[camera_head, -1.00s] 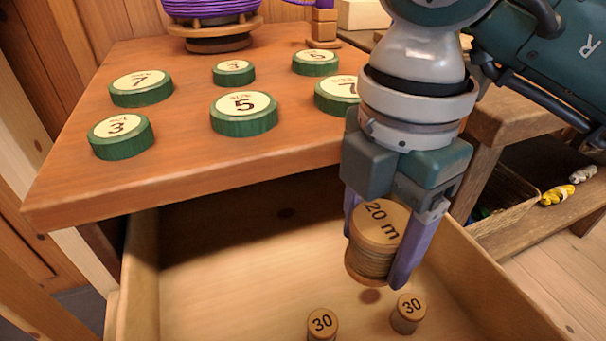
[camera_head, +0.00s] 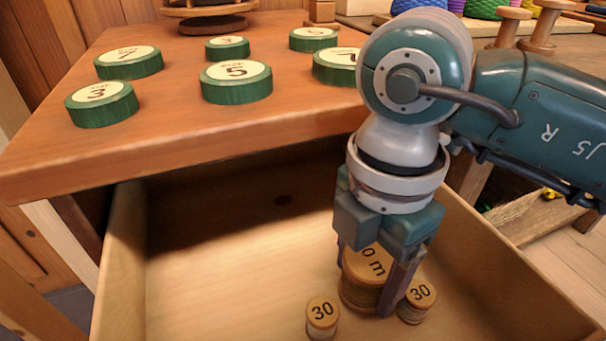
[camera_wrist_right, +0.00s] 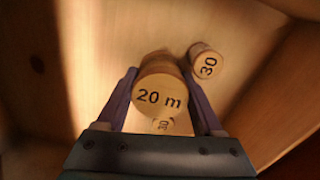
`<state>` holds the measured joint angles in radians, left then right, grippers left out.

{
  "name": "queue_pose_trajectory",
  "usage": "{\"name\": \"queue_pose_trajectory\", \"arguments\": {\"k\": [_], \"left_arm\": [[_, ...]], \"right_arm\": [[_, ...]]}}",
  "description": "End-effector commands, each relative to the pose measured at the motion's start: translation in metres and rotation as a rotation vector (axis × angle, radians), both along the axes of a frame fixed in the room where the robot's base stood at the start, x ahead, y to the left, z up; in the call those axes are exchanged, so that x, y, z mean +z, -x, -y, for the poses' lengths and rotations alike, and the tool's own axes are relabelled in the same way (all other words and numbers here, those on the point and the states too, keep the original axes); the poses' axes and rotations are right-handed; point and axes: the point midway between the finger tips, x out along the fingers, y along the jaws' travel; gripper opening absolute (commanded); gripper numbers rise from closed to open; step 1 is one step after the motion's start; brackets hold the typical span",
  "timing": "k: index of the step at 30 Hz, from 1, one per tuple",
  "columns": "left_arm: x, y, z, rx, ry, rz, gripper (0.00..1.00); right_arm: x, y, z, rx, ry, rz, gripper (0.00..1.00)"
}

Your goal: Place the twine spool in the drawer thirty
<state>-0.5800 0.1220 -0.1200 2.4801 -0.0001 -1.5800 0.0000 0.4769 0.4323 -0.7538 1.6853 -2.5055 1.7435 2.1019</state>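The twine spool (camera_head: 366,267), a wooden spool marked "20 m", is between the fingers of my right gripper (camera_head: 374,280), low inside the open drawer (camera_head: 230,240). It also shows in the right wrist view (camera_wrist_right: 160,92), with a finger against each side. I cannot tell whether its base touches the drawer floor. Two small wooden pieces marked "30" are in the drawer, one left of the spool (camera_head: 322,318) and one to its right (camera_head: 417,301), partly behind a finger. My left gripper is not in view.
A wooden table top (camera_head: 190,125) above the drawer carries several green numbered discs, such as one marked "5" (camera_head: 236,83). The drawer's left part is bare. Its right wall (camera_head: 510,270) runs beside my right arm. Coloured spools stand at the back right.

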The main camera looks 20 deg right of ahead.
Motion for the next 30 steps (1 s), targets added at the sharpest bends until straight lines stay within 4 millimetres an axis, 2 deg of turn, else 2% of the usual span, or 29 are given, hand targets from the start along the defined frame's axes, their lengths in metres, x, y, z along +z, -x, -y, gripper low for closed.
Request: {"name": "queue_pose_trajectory", "arguments": {"k": [1, 8, 17, 20, 30], "left_arm": [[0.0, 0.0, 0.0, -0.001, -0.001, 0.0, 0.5], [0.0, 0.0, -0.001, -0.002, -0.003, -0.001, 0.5], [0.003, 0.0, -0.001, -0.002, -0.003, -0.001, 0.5], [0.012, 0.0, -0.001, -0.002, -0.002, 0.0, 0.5], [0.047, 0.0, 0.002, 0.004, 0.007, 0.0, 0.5]], "right_arm": [[0.0, 0.0, 0.0, 0.0, 0.001, -0.001, 0.74], [0.0, 0.0, 0.0, 0.0, 0.001, -0.001, 0.98], [0.005, 0.0, 0.0, 0.0, 0.0, 0.0, 0.98], [0.02, 0.0, 0.0, 0.0, 0.0, 0.001, 0.98], [0.096, -0.001, 0.0, 0.0, -0.001, 0.003, 0.98]]}}
